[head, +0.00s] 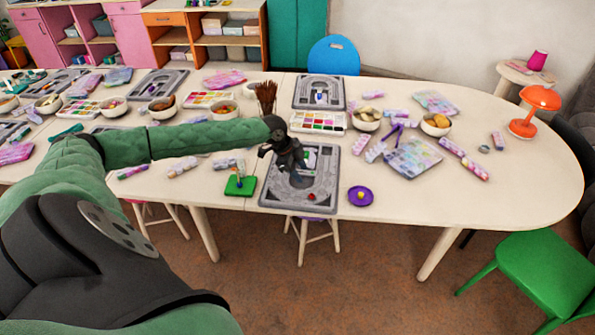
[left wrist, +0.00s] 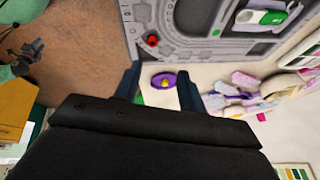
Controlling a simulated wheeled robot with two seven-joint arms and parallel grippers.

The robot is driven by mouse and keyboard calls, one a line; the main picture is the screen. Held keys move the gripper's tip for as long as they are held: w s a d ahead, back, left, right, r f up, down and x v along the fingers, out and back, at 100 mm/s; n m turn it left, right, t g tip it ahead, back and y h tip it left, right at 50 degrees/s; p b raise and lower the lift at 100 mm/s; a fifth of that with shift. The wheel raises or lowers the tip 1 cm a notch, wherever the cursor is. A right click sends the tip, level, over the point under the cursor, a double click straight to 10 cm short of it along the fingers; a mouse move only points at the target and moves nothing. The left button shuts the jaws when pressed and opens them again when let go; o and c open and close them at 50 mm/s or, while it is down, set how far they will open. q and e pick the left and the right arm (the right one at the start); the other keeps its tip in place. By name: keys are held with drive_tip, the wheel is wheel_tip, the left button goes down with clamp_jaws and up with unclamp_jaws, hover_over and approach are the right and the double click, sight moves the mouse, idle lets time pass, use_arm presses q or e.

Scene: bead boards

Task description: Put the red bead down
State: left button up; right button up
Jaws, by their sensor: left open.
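A red bead (head: 311,197) sits on the near right part of a grey bead board (head: 270,190). In the left wrist view the red bead (left wrist: 152,40) lies near the board's edge (left wrist: 133,35), just beyond my fingertips. My left gripper (head: 298,178) is over the board in the head view, hiding part of it. In the left wrist view my left gripper (left wrist: 160,72) has its two fingers apart, with no bead held between them. The red bead is apart from the fingers. My right gripper is not in view.
A purple saucer (head: 368,201) with a yellow bead stands right of the board. A green block (head: 233,188) with a peg stands left of it. A paint set (head: 318,122), brush pot (head: 266,95) and bowls are farther back. Bare table lies right of the saucer.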

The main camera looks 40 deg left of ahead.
use_arm(q)
drive_tip(key=s+d+f+n+t+h, duration=0.1)
drive_tip(key=s+d+f+n, duration=0.15)
drive_tip(key=d+f, duration=0.75)
drive_tip(key=s+d+f+n+t, duration=0.25)
drive_tip(key=d+f, duration=0.55)
drive_tip(key=d, duration=0.5)
drive_tip(key=s+d+f+n+g+y, duration=0.1)
drive_tip(key=s+f+n+g+y, duration=0.15)
drive_tip(key=s+f, duration=1.05)
drive_tip(key=s+d+f+n+g+y, duration=0.1)
drive_tip(key=s+f+n, duration=0.2)
drive_tip(key=s+f, duration=1.05)
drive_tip(key=s+d+f+n+g, duration=0.1)
drive_tip(key=s+d+f, duration=0.2)
drive_tip(key=s+f, duration=0.6)
wheel_tip(320, 180, down, 2)
drive_tip(key=shift+f+n+g+y, duration=0.2)
drive_tip(key=shift+n+g+y, duration=0.1)
drive_tip(key=shift+n+y, duration=0.05)
drive_tip(key=shift+d, duration=0.1)
